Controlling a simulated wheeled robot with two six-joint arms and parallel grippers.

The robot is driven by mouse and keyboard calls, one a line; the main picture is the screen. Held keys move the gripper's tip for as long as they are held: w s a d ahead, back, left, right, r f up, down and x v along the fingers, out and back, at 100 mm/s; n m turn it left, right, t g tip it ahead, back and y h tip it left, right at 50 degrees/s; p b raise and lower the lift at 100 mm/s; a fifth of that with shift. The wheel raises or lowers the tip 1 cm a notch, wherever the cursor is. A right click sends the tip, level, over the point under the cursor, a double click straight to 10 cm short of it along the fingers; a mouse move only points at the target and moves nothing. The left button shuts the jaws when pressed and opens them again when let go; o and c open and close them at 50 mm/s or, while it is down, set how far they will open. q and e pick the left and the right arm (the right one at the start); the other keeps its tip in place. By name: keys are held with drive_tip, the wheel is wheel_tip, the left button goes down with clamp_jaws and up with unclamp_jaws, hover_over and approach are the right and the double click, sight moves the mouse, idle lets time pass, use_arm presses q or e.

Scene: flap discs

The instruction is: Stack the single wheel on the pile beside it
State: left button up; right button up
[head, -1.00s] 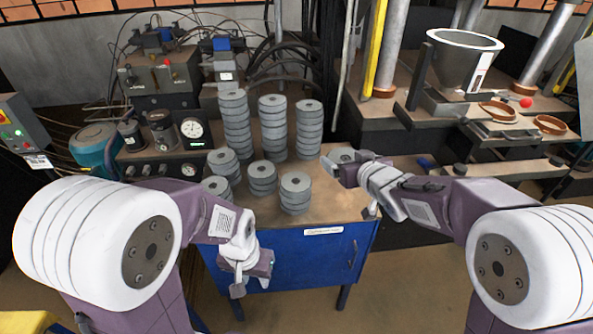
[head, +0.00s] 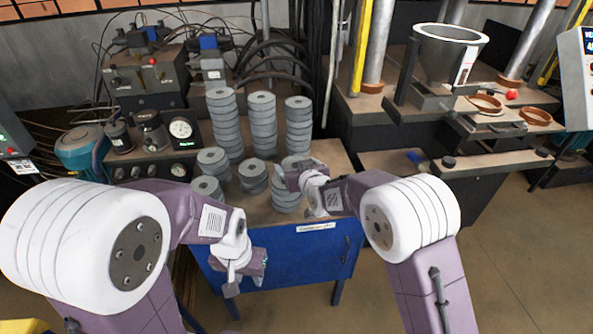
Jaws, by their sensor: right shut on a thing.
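The single grey wheel (head: 293,161) is in my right gripper (head: 289,178), partly hidden by the fingers. It is over the front right short pile (head: 286,201) of grey wheels. The gripper and wrist hide the top of that pile, so I cannot tell whether the wheel touches it. My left gripper (head: 246,286) hangs low in front of the blue cabinet, empty, with its fingers apart.
Three tall wheel piles (head: 262,125) stand at the back of the table (head: 325,160). Short piles (head: 252,178) stand in front and to the left. The table's right side is clear. Gauges and a teal motor (head: 82,147) are at left.

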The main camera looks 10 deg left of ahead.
drive_tip(key=shift+w+f, duration=0.15)
drive_tip(key=shift+f, duration=0.75)
drive_tip(key=shift+f+b, duration=0.2)
drive_tip(key=shift+b, duration=0.1)
drive_tip(key=o, duration=1.7)
drive_tip(key=shift+o, duration=0.2)
drive_tip(key=shift+s+r, duration=0.3)
drive_tip(key=v, duration=1.1)
drive_tip(key=shift+s+d+r, duration=0.2)
drive_tip(key=shift+s, duration=0.05)
